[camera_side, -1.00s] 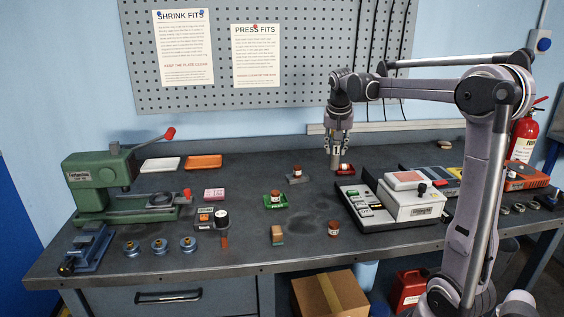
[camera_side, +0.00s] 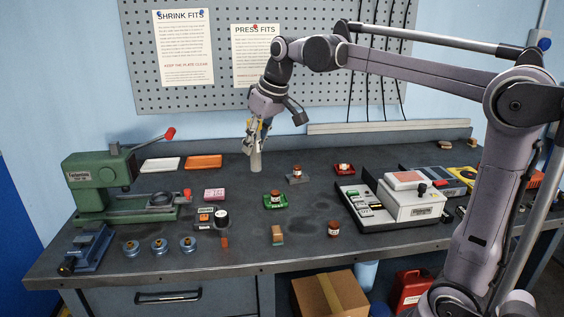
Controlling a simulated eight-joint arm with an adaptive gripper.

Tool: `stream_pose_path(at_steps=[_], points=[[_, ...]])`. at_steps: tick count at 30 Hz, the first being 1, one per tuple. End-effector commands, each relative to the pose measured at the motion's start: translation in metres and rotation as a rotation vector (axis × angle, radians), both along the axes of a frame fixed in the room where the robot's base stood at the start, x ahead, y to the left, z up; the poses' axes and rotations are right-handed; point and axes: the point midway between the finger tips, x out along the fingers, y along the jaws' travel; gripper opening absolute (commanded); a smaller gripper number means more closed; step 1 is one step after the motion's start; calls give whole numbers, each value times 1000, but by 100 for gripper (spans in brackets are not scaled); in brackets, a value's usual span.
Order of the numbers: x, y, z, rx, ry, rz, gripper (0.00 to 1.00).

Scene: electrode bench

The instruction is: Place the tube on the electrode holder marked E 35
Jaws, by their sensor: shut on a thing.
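My gripper (camera_side: 258,145) is shut on a pale grey tube (camera_side: 256,163) and holds it upright, over the back middle of the bench, right of the orange tray. I cannot tell whether the tube's lower end touches the bench. Three small holder-like stands lie to the right of it: a green one (camera_side: 274,206), a grey one (camera_side: 299,180) and a red one (camera_side: 344,174). The green and grey ones bear brown-red capped pieces; the piece on the red one is too small to make out. Their markings are too small to read, so I cannot tell which is E 35.
A green press (camera_side: 98,172) stands at the left, with a white tray (camera_side: 160,164) and an orange tray (camera_side: 203,161) behind. A pink block (camera_side: 214,194) and a brown jar (camera_side: 333,229) stand nearer the front.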

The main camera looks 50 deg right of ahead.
Motion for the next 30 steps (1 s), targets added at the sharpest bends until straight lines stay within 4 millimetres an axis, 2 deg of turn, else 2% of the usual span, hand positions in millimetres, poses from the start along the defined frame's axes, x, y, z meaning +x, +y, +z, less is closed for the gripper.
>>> stream_pose_path(at_steps=[9, 15, 20, 30], points=[[31, 56, -38, -1, 0, 3, 0], [44, 81, -56, -1, 0, -1, 0], [48, 87, -62, -1, 0, -4, 0], [48, 87, -98, 0, -1, -4, 0]])
